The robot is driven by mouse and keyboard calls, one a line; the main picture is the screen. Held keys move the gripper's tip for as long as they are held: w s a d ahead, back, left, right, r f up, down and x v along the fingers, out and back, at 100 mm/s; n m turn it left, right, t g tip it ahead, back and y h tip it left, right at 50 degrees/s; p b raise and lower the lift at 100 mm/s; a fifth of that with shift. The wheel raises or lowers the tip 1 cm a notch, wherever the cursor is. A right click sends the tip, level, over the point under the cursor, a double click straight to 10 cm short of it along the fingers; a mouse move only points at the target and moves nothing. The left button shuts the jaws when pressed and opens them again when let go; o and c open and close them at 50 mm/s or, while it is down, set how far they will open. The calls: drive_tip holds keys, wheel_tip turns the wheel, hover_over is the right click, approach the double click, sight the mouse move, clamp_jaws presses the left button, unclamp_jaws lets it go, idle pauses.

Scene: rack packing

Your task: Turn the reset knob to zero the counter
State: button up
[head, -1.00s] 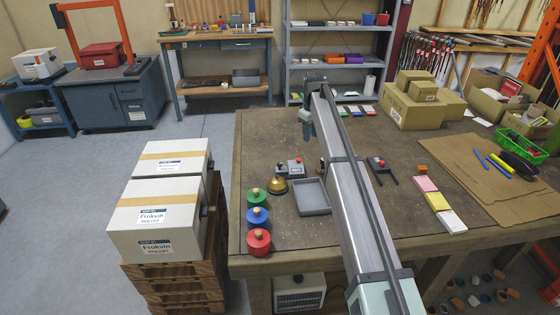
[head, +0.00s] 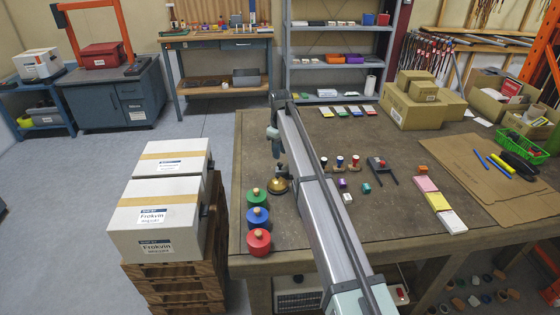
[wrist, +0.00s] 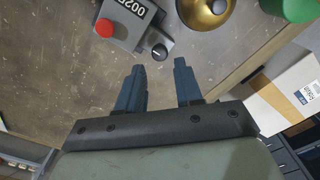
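The counter (wrist: 130,22) is a grey box with a red button and a white-on-black digit display, at the top left of the wrist view. The display's digits are partly cut off by the frame edge. Its reset knob (wrist: 160,50) is a small dark round knob with a light mark, on the corner nearest my gripper (wrist: 158,80). My gripper is open and empty, its two blue fingertips apart and short of the knob in the picture.
A brass bell (head: 278,186) stands close to the counter. Several small coloured items stand right of my arm, near a black fork-shaped holder (head: 382,168).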

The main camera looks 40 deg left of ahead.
sight(280, 163)
drive_tip(key=shift+f, duration=2.5)
drive_tip(key=shift+c, duration=0.4)
clamp_jaws()
